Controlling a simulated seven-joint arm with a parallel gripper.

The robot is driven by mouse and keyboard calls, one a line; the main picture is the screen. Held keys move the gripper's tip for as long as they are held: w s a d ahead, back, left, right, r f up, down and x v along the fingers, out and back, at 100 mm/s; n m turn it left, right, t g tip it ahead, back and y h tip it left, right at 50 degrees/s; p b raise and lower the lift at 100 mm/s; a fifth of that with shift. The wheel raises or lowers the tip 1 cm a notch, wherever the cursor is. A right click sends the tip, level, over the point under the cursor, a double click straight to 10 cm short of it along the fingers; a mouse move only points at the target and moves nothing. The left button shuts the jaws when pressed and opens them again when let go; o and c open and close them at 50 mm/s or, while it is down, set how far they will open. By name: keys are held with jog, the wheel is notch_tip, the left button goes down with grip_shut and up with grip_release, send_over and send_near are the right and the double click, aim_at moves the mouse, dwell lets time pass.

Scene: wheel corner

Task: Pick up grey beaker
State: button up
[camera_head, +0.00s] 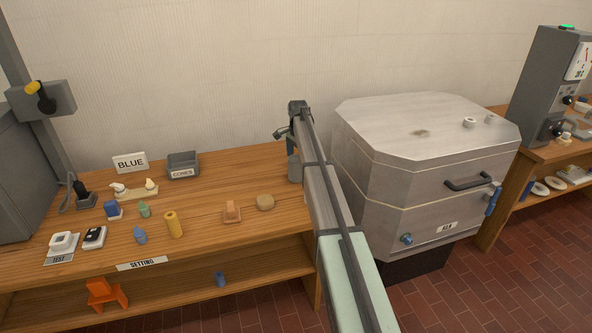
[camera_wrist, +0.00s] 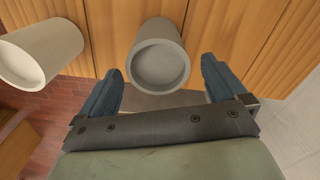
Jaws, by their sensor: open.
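The grey beaker (camera_wrist: 159,62) is in the upper middle of the wrist view, its round, rimmed end facing the camera. My gripper (camera_wrist: 162,74) is open, with one blue finger toward each side of the beaker. Gaps show between the beaker and both fingers, and nothing is held. I cannot tell how far the fingertips reach along it.
A cream beaker (camera_wrist: 42,52) stands left of the grey one in the wrist view. A large metal kiln (camera_head: 420,150) stands close right of my arm.

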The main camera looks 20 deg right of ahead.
aim_at(296, 169)
jog(key=shift+s+a+f, duration=0.1)
jog(key=shift+a+f, duration=0.1)
jog(key=shift+f, duration=1.4)
jog(key=shift+s+a+f, duration=0.1)
jog(key=shift+a+f, duration=0.1)
jog(key=shift+f, duration=1.4)
jog(key=c, duration=1.2)
jog(key=shift+c, duration=0.2)
